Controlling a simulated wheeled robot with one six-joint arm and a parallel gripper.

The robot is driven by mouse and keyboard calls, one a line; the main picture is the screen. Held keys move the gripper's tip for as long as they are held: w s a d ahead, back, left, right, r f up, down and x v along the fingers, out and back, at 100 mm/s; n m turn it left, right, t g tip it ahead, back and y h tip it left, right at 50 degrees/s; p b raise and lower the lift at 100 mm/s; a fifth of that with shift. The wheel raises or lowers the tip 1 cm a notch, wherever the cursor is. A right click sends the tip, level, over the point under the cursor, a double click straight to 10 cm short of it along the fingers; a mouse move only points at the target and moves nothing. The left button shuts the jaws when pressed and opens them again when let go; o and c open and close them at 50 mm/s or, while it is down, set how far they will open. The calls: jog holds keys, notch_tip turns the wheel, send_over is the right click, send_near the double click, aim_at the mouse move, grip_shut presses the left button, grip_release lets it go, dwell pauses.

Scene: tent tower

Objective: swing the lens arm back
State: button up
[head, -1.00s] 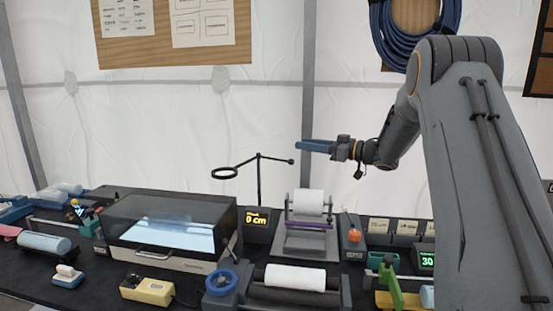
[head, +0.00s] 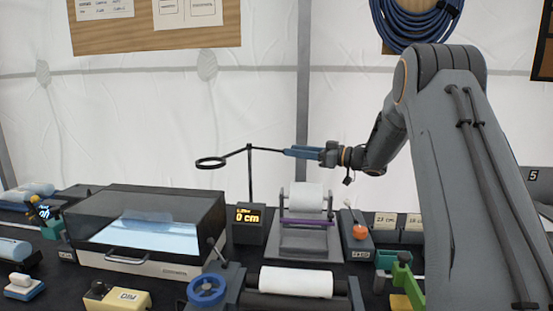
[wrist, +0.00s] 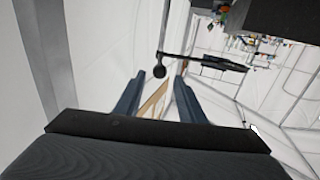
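The lens arm (head: 268,149) is a thin black bar on an upright black post, with a ring lens (head: 211,163) at its left end. The bar's right end is hidden at my gripper's fingertips in the head view. My gripper (head: 292,152), with blue fingers, points left at that end. In the wrist view my gripper (wrist: 160,83) has its fingers apart, and the lens arm's round black knob (wrist: 159,71) shows between or just beyond the tips. I cannot tell whether a finger touches it. Nothing is clamped.
Below stand a lit glass-topped box (head: 150,225), a display reading 0 cm (head: 249,217) and a white roll on a stand (head: 305,197). A roller with a blue handwheel (head: 207,290) is in front. The air around the lens arm is clear before the white tent wall.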

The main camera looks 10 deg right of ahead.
aim_at(282, 151)
jog(key=x, duration=0.2)
jog(key=p+x, duration=0.1)
jog(key=x, duration=0.2)
jog(key=p+x, duration=0.1)
jog(key=x, duration=0.1)
jog(key=shift+w+a+f, duration=0.25)
jog(key=shift+w+f, duration=0.1)
jog(key=shift+c, duration=0.4)
grip_shut()
